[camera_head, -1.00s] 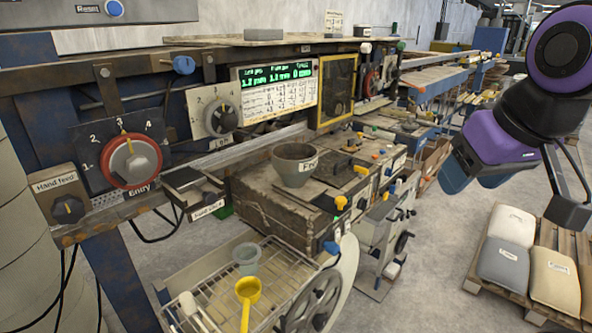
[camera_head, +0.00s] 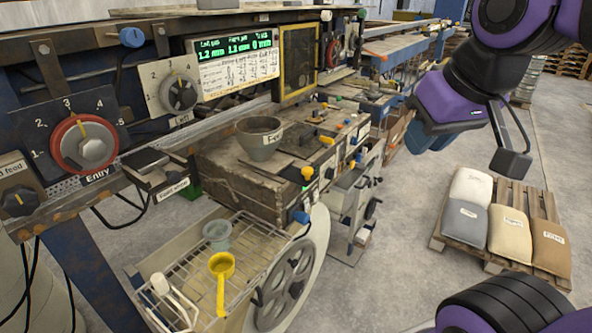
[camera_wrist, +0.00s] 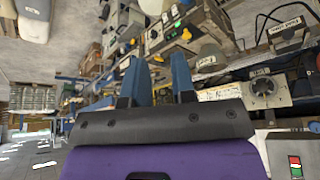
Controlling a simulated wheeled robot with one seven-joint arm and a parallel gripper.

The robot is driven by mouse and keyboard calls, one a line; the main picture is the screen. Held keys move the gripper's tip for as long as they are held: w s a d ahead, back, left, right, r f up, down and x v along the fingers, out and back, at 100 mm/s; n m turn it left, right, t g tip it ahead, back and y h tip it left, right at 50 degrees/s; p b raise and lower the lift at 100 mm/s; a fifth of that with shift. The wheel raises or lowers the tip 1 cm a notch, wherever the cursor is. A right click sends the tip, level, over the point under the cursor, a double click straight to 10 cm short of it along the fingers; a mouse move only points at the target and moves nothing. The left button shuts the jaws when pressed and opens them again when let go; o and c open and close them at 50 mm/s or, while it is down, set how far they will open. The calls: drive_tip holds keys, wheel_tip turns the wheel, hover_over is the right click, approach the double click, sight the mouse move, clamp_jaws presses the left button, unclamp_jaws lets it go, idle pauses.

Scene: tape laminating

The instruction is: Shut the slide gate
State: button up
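My gripper (camera_head: 440,132) hangs at the upper right of the head view, over open floor, well apart from the machine. In the wrist view its two blue fingers (camera_wrist: 158,68) stand apart with nothing between them. No part is clearly recognisable as the slide gate. A wooden feed box (camera_head: 240,190) carries a grey cup-shaped hopper (camera_head: 260,140) and several small coloured handles, including a yellow knob (camera_head: 307,173) and a blue knob (camera_head: 300,216). The labels there are too small to read surely, and I cannot tell whether any gate is open.
A wire rack (camera_head: 180,272) holds a yellow scoop (camera_head: 222,268) and a grey cup (camera_head: 217,233). A handwheel (camera_head: 285,287) stands beside it. The Entry dial (camera_head: 84,144) is on the left panel. A pallet (camera_head: 440,243) with several sacks lies on the right; the floor between is clear.

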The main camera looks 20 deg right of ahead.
drive_tip(key=w+f+m+g+y, duration=0.1)
drive_tip(key=w+f+m+g, duration=0.1)
drive_tip(key=w+a+f+m+g+y, duration=0.1)
drive_tip(key=w+f+m+y, duration=0.1)
drive_tip(key=f, duration=0.1)
drive_tip(key=shift+w+m+g, duration=0.15)
drive_tip(key=shift+m+g, duration=0.15)
drive_tip(key=shift+g, duration=0.1)
clamp_jaws()
drive_tip(key=w+d+f+m+t+y, duration=0.3)
drive_tip(key=w+d+f+m+y, duration=0.3)
drive_tip(key=w+m, duration=0.25)
drive_tip(key=w+d+f+m+t+y, duration=0.3)
drive_tip(key=w+d+f+m+y, duration=0.2)
drive_tip(key=w+f+m, duration=0.4)
drive_tip(key=w+a+f+m, duration=0.1)
drive_tip(key=w+a, duration=0.3)
drive_tip(key=a, duration=0.8)
drive_tip(key=shift+w+a, duration=0.35)
